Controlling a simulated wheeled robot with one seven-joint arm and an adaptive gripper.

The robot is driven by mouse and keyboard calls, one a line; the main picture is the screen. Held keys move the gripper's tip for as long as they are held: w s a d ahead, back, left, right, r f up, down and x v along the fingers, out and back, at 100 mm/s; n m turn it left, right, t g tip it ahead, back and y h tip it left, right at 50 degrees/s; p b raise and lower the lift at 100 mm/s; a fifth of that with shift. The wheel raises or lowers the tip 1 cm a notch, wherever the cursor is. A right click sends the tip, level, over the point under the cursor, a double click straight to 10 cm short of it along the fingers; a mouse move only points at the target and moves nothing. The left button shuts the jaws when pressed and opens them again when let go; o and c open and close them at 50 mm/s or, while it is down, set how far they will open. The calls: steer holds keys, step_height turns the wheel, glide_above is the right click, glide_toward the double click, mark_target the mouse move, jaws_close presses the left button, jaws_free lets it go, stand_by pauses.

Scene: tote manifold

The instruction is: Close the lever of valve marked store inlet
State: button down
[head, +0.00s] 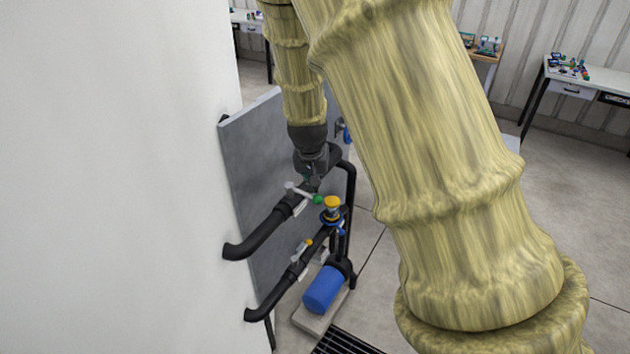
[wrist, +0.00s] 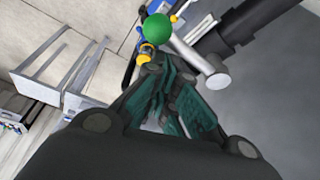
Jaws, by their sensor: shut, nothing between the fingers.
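A valve lever with a green ball knob (head: 318,199) sits on the upper black pipe. Its pale arm runs left from the knob in the head view. In the wrist view the green knob (wrist: 158,29) is just beyond my fingertips, and its silver lever arm (wrist: 192,54) slants down right to a round hub. A second lever with a yellow knob (head: 309,242) is on the lower pipe. White tags by the valves are too small to read, so I cannot tell which is store inlet. My gripper (head: 313,182) is shut and empty, close above the green knob; its fingers (wrist: 165,80) show no clear contact.
A grey panel (head: 255,150) stands behind the pipes. A yellow-topped blue fitting (head: 332,203) is right of the green knob. A blue pump (head: 322,290) stands on a plinth below. A white wall (head: 110,180) fills the left. Workbenches (head: 585,82) stand far back.

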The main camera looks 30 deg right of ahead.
mark_target(308, 197)
steer(key=w+p+v, duration=0.1)
steer(key=p+v, duration=0.5)
steer(key=v, duration=0.3)
steer(key=shift+a+r, duration=0.25)
steer(key=shift+a, duration=0.15)
steer(key=shift+s, duration=0.1)
